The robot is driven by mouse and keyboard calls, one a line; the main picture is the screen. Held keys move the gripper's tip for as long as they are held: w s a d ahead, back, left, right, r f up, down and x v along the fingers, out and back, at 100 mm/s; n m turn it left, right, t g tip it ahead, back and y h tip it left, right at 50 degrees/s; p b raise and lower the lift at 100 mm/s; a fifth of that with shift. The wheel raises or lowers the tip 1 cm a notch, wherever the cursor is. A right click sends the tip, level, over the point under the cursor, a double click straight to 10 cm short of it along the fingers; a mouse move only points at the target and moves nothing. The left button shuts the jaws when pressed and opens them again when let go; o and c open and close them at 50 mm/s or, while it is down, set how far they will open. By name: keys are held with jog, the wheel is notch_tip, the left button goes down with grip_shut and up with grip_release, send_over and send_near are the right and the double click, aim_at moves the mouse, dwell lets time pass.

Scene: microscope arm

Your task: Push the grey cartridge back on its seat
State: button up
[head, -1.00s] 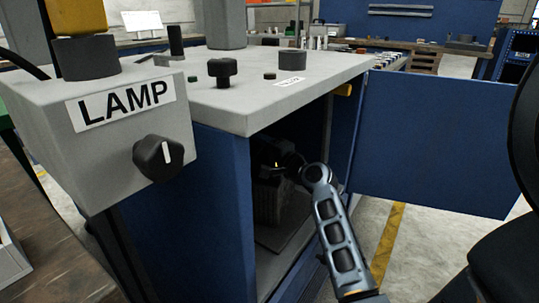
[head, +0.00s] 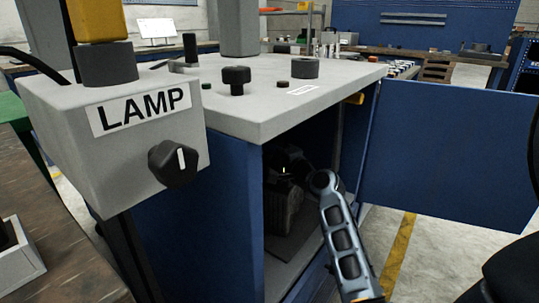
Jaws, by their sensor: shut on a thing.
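The grey cartridge (head: 284,208) is a ribbed dark grey block, upright inside the open blue cabinet, in shadow. My gripper (head: 285,174) is at the cartridge's top, shut on it; the fingers are dark and hard to make out. My arm reaches in through the cabinet's opening from the lower right. The seat under the cartridge is not clearly visible, so I cannot tell how the cartridge sits on it.
The cabinet's blue door (head: 450,150) stands open to the right. A grey top (head: 290,95) with knobs overhangs the opening. A grey LAMP box (head: 120,140) with a black knob is at left. A black chair (head: 515,270) is at lower right.

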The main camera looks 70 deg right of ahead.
grip_shut()
jog(key=o, duration=1.1)
grip_release()
jog(key=shift+c, duration=0.2)
jog(key=shift+p+v, duration=0.4)
jog(key=shift+v, duration=3.5)
